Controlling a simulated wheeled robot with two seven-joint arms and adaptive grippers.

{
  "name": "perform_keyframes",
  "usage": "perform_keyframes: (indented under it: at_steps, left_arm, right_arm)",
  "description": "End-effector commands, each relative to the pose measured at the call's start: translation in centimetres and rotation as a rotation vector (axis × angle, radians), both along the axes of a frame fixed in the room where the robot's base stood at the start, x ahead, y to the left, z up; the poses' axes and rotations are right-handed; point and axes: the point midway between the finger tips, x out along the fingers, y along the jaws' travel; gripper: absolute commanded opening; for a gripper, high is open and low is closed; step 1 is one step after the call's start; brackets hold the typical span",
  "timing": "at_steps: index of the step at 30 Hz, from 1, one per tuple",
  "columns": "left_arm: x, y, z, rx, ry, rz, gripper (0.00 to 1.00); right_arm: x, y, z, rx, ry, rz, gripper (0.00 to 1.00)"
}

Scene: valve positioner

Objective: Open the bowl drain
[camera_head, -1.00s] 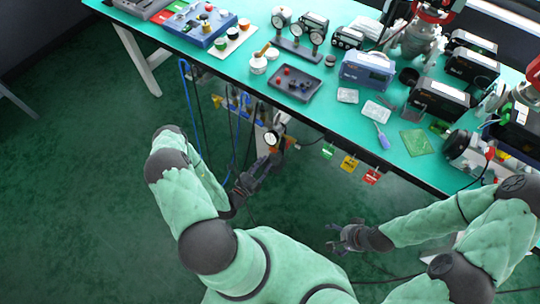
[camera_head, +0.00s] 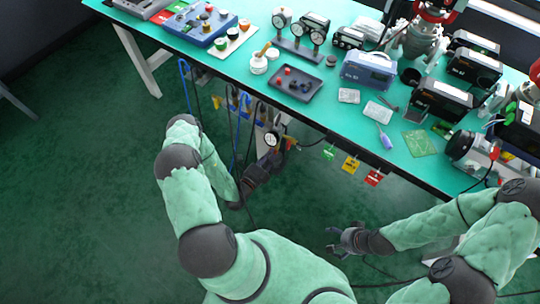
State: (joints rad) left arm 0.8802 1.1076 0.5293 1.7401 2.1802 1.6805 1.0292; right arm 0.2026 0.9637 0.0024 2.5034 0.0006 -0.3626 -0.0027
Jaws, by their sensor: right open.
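Below the table's front edge hangs a pale, narrow unit with a round gauge (camera_head: 271,139) and an orange part beside it. The bowl drain itself cannot be made out; the lower part of this unit is hidden behind my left gripper. My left gripper (camera_head: 268,160) is just below the gauge, at the unit's lower part. Whether it touches the unit, and whether its fingers are apart, cannot be told. My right gripper (camera_head: 332,239) is open and empty over the floor, well to the right of the unit.
The green-topped table (camera_head: 330,120) carries gauges, a dark tray (camera_head: 295,84), a blue-grey box (camera_head: 369,69) and valve parts. Blue and black hoses hang at its front left. Green, yellow and red tags (camera_head: 350,164) hang from its edge. The floor in front is free.

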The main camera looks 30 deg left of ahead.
Motion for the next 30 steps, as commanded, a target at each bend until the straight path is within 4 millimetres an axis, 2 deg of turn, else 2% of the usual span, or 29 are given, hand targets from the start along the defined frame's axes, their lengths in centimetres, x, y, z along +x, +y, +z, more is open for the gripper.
perform_keyframes:
  at_steps: [8,14,30]
  left_arm:
    - [0.0,0.0,0.0,0.012,-0.001,0.000,0.00]
    - [0.0,0.1,0.1,0.083,-0.005,0.000,0.00]
    - [0.0,0.2,0.2,0.544,-0.041,0.000,0.00]
  right_arm:
    - [0.0,0.0,0.1,0.000,0.000,0.000,0.88]
    - [0.0,0.0,0.6,0.000,0.000,0.000,0.88]
    - [0.0,0.0,3.0,0.000,0.000,0.000,0.88]
